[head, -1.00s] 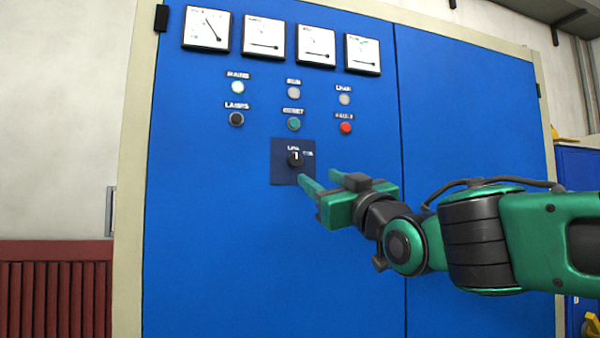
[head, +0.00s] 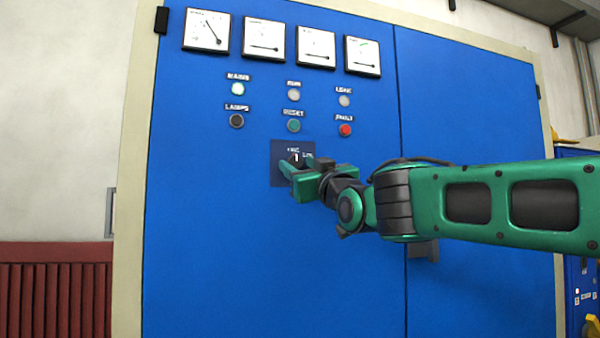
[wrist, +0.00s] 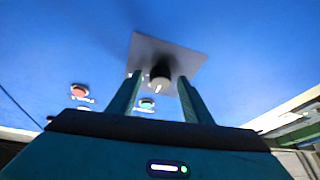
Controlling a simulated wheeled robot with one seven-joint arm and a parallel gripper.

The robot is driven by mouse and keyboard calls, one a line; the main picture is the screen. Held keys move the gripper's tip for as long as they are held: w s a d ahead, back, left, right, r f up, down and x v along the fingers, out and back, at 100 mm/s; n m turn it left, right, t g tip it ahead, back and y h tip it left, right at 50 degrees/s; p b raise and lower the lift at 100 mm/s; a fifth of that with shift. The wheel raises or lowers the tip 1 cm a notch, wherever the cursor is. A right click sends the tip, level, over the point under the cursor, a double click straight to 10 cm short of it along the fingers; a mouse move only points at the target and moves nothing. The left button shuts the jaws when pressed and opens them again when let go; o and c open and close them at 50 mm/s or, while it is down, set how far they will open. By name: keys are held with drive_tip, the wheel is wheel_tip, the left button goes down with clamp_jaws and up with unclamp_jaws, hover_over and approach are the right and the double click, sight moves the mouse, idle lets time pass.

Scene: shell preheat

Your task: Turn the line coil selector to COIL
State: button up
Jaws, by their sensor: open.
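The line coil selector (head: 295,158) is a black knob with a white pointer mark on a dark square plate on the blue cabinet. In the head view its pointer stands close to upright, and my gripper hides part of the plate. The knob also shows in the wrist view (wrist: 160,77). My gripper (wrist: 160,88) is open, with one green finger on each side of the knob. I cannot tell whether either finger touches it. In the head view my gripper (head: 297,167) is at the plate. The position labels are too blurred to read fully.
Above the selector are a green RESET button (head: 294,126), a red button (head: 345,129), a black LAMPS button (head: 237,120) and several indicator lamps. A row of dial gauges (head: 263,38) runs along the top. The cabinet front left of and below the selector is clear.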

drive_tip(key=c, duration=1)
drive_tip(key=shift+c, duration=0.2)
drive_tip(key=shift+a+m, duration=0.1)
drive_tip(key=shift+m, duration=0.3)
drive_tip(key=m+h, duration=0.1)
drive_tip(key=m, duration=0.1)
drive_tip(key=m+t+h, duration=0.1)
drive_tip(key=m+h, duration=0.1)
drive_tip(key=m, duration=0.1)
drive_tip(key=m+h, duration=0.1)
drive_tip(key=m, duration=0.2)
drive_tip(key=shift+a+t+h, duration=0.25)
drive_tip(key=shift+t+h, duration=0.05)
drive_tip(key=shift+t, duration=0.1)
drive_tip(key=m+h, duration=0.2)
drive_tip(key=m, duration=0.2)
drive_tip(key=m+h, duration=0.2)
drive_tip(key=m, duration=0.2)
drive_tip(key=shift+s+a+r+m+g+h, duration=0.1)
drive_tip(key=shift+m+g+h, duration=0.2)
drive_tip(key=shift+m+g, duration=0.1)
